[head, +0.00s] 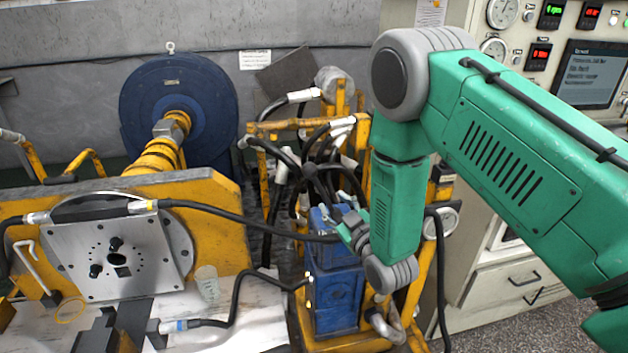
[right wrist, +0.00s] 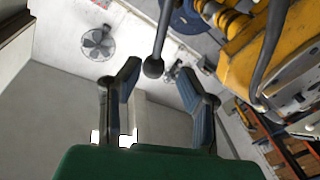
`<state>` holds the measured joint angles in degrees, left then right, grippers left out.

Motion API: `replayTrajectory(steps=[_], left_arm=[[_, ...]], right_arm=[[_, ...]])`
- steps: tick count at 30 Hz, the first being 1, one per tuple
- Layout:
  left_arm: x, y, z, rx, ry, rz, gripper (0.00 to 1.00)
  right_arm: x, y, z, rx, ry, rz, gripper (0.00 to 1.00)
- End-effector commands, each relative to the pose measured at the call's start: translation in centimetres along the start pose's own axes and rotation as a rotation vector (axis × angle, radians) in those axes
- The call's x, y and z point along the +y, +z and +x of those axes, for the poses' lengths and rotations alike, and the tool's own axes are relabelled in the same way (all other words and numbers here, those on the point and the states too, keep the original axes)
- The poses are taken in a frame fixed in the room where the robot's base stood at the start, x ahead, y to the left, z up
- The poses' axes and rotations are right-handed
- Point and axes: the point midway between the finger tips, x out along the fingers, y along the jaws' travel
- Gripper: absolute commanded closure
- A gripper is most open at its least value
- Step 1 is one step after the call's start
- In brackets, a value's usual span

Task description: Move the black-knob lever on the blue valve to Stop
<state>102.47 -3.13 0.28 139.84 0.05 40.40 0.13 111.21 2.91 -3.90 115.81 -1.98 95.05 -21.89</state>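The blue valve (head: 333,290) stands on the yellow frame at the centre of the head view. My right gripper (head: 338,222) is at its top, partly hidden by my green forearm. In the right wrist view my right gripper (right wrist: 158,68) is open, with a finger on each side. The lever's black knob (right wrist: 153,67) lies in the gap between the fingertips, with its rod (right wrist: 163,28) running up out of the picture. No contact with either finger is visible. My left gripper is not in view.
Black hoses (head: 240,218) run left of the valve and behind it. A yellow machine with a steel plate (head: 120,255) stands at left, with a blue disc (head: 180,105) behind. A cabinet with a screen (head: 590,75) and gauges stands at right.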

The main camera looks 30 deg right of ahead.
Motion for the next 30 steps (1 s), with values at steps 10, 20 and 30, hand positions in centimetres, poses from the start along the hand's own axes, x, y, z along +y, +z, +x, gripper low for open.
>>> replayTrajectory(steps=[10,20,30], left_arm=[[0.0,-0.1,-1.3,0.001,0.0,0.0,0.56],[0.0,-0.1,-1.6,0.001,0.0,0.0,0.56],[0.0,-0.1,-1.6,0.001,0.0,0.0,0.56]], right_arm=[[-0.3,-0.4,7.2,0.0,0.0,-0.003,0.67],[-0.4,-0.3,10.0,-0.002,-0.001,-0.003,0.67],[-0.3,-0.2,10.0,-0.003,-0.001,-0.003,0.98]])
